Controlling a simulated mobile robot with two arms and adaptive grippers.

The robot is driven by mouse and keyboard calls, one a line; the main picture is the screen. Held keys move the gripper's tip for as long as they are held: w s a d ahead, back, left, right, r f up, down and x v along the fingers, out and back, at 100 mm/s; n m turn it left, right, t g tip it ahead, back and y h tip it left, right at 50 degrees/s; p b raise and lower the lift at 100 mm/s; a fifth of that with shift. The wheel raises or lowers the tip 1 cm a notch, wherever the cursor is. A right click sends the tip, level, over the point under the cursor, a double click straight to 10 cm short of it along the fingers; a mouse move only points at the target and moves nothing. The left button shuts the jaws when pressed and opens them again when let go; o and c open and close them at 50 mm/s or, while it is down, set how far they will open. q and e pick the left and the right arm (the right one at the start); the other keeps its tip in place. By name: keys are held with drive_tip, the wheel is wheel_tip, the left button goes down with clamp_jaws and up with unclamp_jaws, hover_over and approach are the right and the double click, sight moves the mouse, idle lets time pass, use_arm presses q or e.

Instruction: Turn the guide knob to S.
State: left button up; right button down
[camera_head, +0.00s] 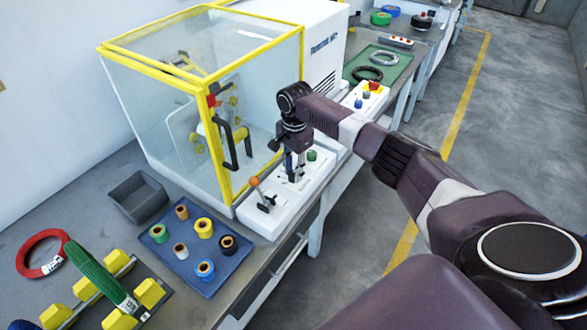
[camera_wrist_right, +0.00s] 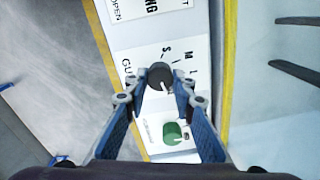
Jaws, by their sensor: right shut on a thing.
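The guide knob (camera_wrist_right: 160,77) is a dark round knob on a white panel (camera_head: 268,222). In the right wrist view the letters S, M and L stand around it, with a partly hidden label beginning "GU" at its left. A small pale mark shows at the knob's lower right edge; I cannot tell for sure which letter the knob points to. My right gripper (camera_wrist_right: 160,92) is shut on the knob, one fingertip on each side. In the head view the right gripper (camera_head: 293,174) points down at the panel, and the knob is hidden there. My left gripper is not in view.
A green button (camera_wrist_right: 172,132) sits close to the knob, between my fingers. A lever with an orange ball (camera_head: 255,182) stands on the panel's near end. The yellow-framed clear enclosure (camera_head: 170,100) rises beside the panel. A blue tray (camera_head: 160,257) holds several rolls.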

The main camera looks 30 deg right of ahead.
drive_tip(key=shift+r+n+p, duration=0.2)
drive_tip(key=shift+n+p, duration=0.8)
drive_tip(key=shift+p, duration=0.2)
drive_tip(key=shift+n+p, duration=0.45)
drive_tip(key=shift+n, duration=0.35)
drive_tip(key=n+p, duration=0.1)
drive_tip(key=n, duration=0.3)
drive_tip(key=shift+f+n, duration=0.15)
drive_tip(key=shift+n, duration=0.15)
drive_tip(key=n, duration=0.4)
drive_tip(key=shift+w+n, duration=0.1)
drive_tip(key=shift+n, duration=0.2)
drive_tip(key=n, duration=1.3)
drive_tip(key=shift+w+a+n+b, duration=0.1)
drive_tip(key=shift+n+b, duration=0.2)
drive_tip(key=shift+b, duration=0.05)
drive_tip(key=shift+n, duration=1.8)
